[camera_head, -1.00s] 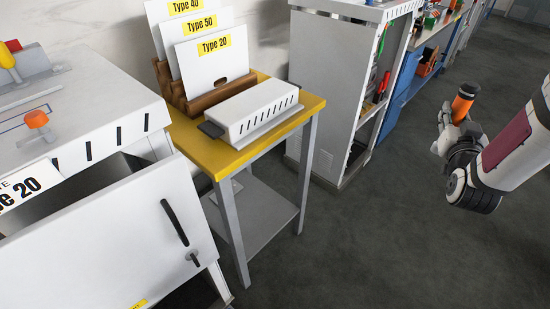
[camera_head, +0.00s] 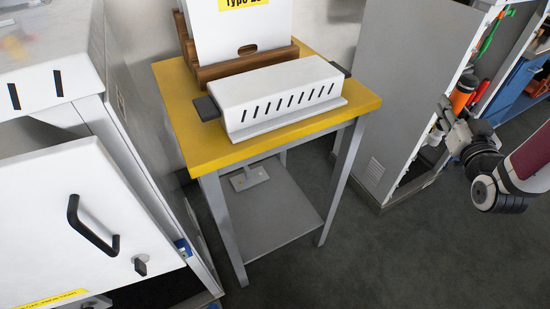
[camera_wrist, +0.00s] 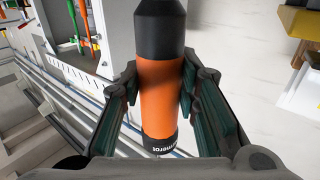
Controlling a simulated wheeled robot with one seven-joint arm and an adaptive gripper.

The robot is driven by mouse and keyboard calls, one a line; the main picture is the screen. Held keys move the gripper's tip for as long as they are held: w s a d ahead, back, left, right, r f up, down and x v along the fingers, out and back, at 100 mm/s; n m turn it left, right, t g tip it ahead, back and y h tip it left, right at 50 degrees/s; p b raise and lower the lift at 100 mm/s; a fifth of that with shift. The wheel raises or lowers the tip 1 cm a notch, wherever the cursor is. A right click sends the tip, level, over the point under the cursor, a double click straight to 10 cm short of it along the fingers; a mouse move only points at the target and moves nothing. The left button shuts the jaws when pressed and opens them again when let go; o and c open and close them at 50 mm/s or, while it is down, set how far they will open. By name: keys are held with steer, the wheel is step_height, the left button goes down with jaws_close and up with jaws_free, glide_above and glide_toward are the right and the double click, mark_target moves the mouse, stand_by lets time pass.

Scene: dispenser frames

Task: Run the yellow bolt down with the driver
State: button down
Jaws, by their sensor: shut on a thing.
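My gripper (camera_wrist: 160,92) is shut on an orange and black driver (camera_wrist: 161,70), with a finger pad on each side of its orange body. In the head view my gripper (camera_head: 447,118) holds the driver (camera_head: 462,96) in the air at the right, in front of the grey cabinet. The driver's working tip is out of the wrist view. I cannot make out a yellow bolt in either current view.
A yellow-topped table (camera_head: 178,110) carries a white slotted box (camera_head: 278,98) and a wooden rack (camera_head: 213,68) of white plates. A white machine door (camera_head: 60,215) with a black handle stands at left. A grey cabinet (camera_head: 398,80) stands behind my arm. Dark floor lies clear at lower right.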

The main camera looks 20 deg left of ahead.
steer(key=s+f+n+g+y+b, duration=0.25)
steer(key=f+n+y+b, duration=0.2)
steer(key=f+b, duration=1.05)
steer(key=s+f+n+g+y+b, duration=0.3)
steer(key=s+f+y+b, duration=0.3)
steer(key=s+f+b, duration=0.4)
step_height(320, 180, down, 7)
steer(key=shift+s+r+g+b, duration=0.2)
steer(key=shift+s+g+b, duration=0.1)
steer(key=shift+s+g, duration=0.55)
steer(key=shift+s+a+n, duration=0.1)
steer(key=shift+n, duration=0.15)
steer(key=w+a+f, duration=0.3)
steer(key=a+f, duration=0.1)
steer(key=a, duration=1.3)
steer(key=w+a+f, duration=0.3)
steer(key=a+f, duration=0.2)
steer(key=a, duration=1.2)
steer(key=w+a+f, duration=0.3)
steer(key=a+f, duration=0.1)
steer(key=a, duration=1.4)
steer(key=shift+f+t, duration=0.25)
steer(key=shift+t, duration=0.05)
steer(key=shift+a+h, duration=0.1)
steer(key=shift+h, duration=0.15)
